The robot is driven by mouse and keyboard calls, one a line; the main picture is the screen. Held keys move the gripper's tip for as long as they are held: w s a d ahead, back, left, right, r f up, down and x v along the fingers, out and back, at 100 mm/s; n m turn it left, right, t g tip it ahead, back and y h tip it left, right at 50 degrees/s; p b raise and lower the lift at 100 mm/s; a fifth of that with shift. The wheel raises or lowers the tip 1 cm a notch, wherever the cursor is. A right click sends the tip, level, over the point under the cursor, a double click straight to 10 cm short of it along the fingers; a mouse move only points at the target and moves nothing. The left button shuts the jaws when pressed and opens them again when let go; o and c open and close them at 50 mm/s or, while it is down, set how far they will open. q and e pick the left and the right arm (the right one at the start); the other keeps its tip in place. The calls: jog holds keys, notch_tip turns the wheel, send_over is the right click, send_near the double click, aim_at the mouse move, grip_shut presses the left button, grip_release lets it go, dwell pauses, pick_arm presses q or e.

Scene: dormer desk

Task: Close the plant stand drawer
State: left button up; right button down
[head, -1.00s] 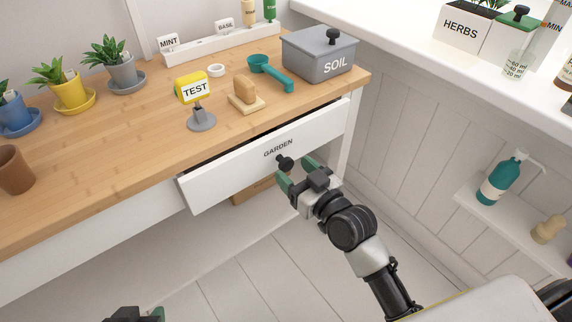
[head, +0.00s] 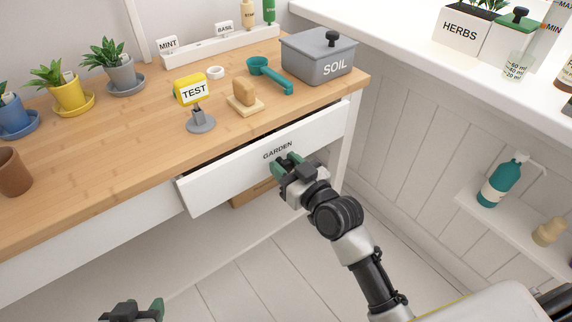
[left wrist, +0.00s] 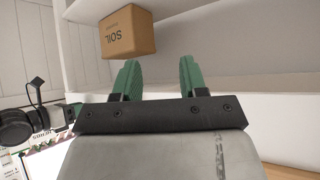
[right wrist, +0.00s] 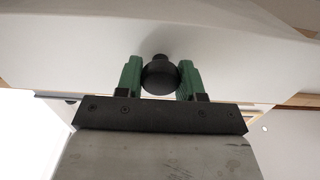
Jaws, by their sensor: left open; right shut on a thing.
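The white drawer (head: 230,172) marked GARDEN stands partly open under the wooden desk top, with a dark gap above its front. Its black round knob (right wrist: 160,76) shows in the right wrist view between the green fingers of my right gripper (right wrist: 161,80). In the head view the right gripper (head: 286,162) is at the drawer front and hides the knob. It is shut on the knob. My left gripper (head: 140,309) is at the bottom edge of the head view, away from the drawer. In the left wrist view it (left wrist: 158,80) is open and empty.
On the desk top (head: 110,150) are a TEST sign (head: 194,92), a brush (head: 245,97), a teal scoop (head: 272,76) and a grey SOIL bin (head: 320,57). A wall shelf (head: 500,215) is at right.

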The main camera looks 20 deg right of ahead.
aim_at(275, 155)
jog(key=shift+w+a, duration=0.15)
jog(key=shift+w, duration=0.2)
jog(key=p+x, duration=0.1)
jog(key=x, duration=0.2)
jog(key=shift+w, duration=0.1)
jog(key=shift+r, duration=0.1)
jog(key=c, duration=1)
grip_release()
jog(key=shift+c, duration=0.2)
jog(key=o, duration=0.3)
jog(key=shift+w+a, duration=0.1)
jog(key=shift+w, duration=0.05)
pick_arm(q)
jog(key=s+g, duration=0.1)
jog(key=s+a+f+g, duration=0.1)
jog(key=shift+s+f+y, duration=0.2)
jog(key=shift+s+y, duration=0.1)
